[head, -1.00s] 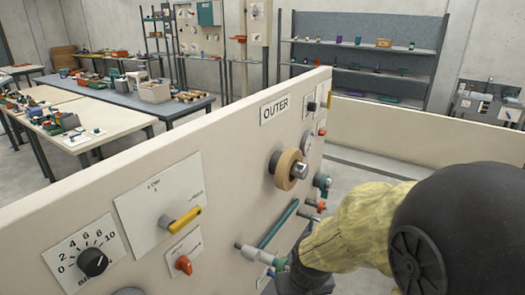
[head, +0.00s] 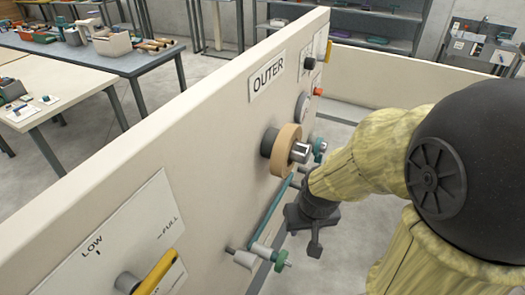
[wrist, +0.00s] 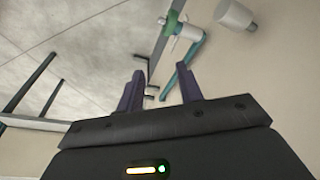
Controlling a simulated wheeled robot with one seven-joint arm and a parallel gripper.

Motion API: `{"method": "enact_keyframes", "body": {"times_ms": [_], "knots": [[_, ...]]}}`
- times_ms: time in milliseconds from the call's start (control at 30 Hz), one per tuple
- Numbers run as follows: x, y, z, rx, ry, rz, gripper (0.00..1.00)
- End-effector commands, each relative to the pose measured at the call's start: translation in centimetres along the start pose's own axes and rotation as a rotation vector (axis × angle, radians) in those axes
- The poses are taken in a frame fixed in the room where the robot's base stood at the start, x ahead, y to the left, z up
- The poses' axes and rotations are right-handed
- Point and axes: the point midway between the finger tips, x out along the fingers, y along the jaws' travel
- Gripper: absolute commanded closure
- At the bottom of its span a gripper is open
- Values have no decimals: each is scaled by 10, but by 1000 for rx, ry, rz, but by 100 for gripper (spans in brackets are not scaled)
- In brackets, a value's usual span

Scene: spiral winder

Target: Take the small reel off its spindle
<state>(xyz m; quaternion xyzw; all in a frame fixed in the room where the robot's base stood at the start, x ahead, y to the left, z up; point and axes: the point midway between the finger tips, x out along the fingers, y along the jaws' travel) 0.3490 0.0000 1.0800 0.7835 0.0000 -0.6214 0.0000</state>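A tan ring-shaped reel (head: 286,150) sits on a metal spindle (head: 300,152) that sticks out of the cream panel (head: 215,160), below the OUTER label. I take this to be the small reel. My gripper (head: 313,238) is below and to the right of the reel, apart from it, in front of the panel. In the wrist view my gripper (wrist: 160,92) has its two dark fingers spread, with nothing held between them. The reel is not clearly visible in the wrist view. A pale grey cylinder (wrist: 236,14) shows at its top right; I cannot tell what it is.
A teal knob (head: 319,146) is right of the reel. A yellow handle (head: 156,273) is at lower left.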

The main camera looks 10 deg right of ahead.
Motion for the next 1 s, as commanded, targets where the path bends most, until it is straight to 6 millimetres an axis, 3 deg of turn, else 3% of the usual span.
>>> {"method": "enact_keyframes", "body": {"times_ms": [167, 200, 300, 467, 567, 1000], "knots": [[0, 0, 0, 0, 0, 0, 64], [0, 0, 0, 0, 0, 0, 62], [-1, -1, -1, -16, 0, 0, 42], [-8, -7, -10, -191, -4, 5, 41], [-18, -15, -21, -417, -11, 14, 41], [-73, -61, -82, -1708, -91, 105, 41]]}}
